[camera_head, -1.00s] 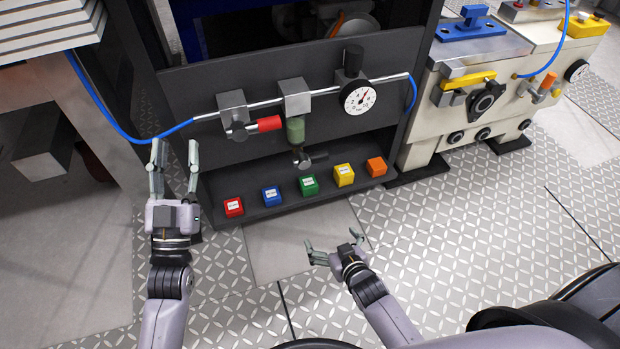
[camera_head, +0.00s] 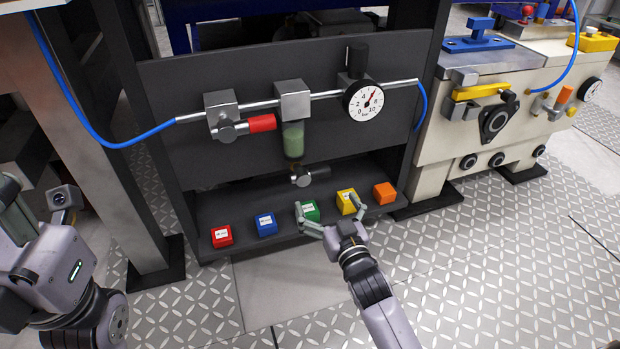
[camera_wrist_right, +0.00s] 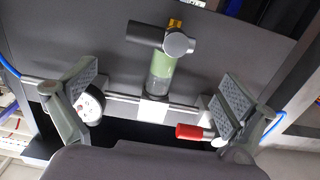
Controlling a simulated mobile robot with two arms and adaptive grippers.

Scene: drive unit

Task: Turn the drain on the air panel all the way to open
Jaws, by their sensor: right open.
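The air panel (camera_head: 200,80) stands ahead of me. Its drain (camera_head: 310,177) is a small grey tap under the green filter bowl (camera_head: 293,140), with its handle pointing sideways to the right. In the right wrist view, which is turned over, the drain (camera_wrist_right: 165,38) sits above the bowl and its handle points left. My right gripper (camera_head: 328,208) is open and empty, below and in front of the drain, apart from it. Its two fingers also show wide apart in the wrist view (camera_wrist_right: 160,97). My left gripper (camera_head: 25,215) is partly cut off at the left edge.
A red-handled valve (camera_head: 262,123) and a pressure gauge (camera_head: 363,101) flank the bowl. Red (camera_head: 221,237), blue (camera_head: 265,225), green (camera_head: 311,212), yellow (camera_head: 347,203) and orange (camera_head: 385,193) blocks line the shelf below. A cream machine (camera_head: 450,130) stands at right.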

